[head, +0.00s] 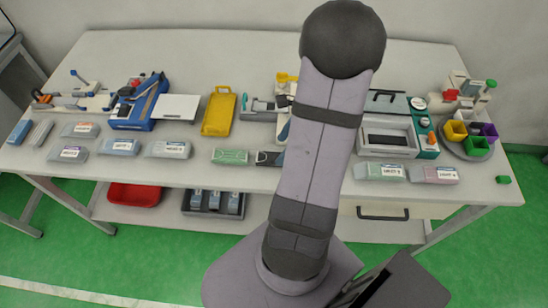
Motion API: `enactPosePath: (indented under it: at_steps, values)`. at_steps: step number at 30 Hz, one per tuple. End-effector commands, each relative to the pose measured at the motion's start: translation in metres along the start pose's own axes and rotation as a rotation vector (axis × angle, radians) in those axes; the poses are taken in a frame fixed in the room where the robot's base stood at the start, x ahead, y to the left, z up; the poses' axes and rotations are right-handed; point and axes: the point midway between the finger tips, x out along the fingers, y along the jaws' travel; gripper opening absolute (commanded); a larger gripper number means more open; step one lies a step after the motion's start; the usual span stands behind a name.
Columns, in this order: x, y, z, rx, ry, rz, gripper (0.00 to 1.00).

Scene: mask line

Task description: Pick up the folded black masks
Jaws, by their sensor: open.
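A small dark folded bundle (267,159), which looks like the folded black masks, lies near the front edge of the white table, left of my arm. My arm hides its right part, and its details are too small to make out. My gripper is not in view; only my arm's links show, rising across the middle of the picture in front of the table.
A green folded bundle (230,157) lies just left of the dark one. A yellow tray (219,112) and a blue machine (138,104) stand behind. Several labelled packs line the table's front (330,182). Coloured cups (477,146) stand at right. A red bin (135,195) sits below.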

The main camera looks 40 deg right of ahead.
Motion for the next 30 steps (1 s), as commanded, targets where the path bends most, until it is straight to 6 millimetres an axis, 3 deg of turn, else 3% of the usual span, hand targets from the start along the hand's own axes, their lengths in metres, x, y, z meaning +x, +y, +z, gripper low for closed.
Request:
enactPosePath:
  at_steps: [5,16,30]
  values:
    - [0.007,0.001,0.0,0.0,-0.001,0.004,0.56]
    - [0.048,0.0,-0.001,-0.002,-0.001,0.004,0.56]
    - [0.052,-0.001,-0.002,-0.001,0.0,0.0,0.56]
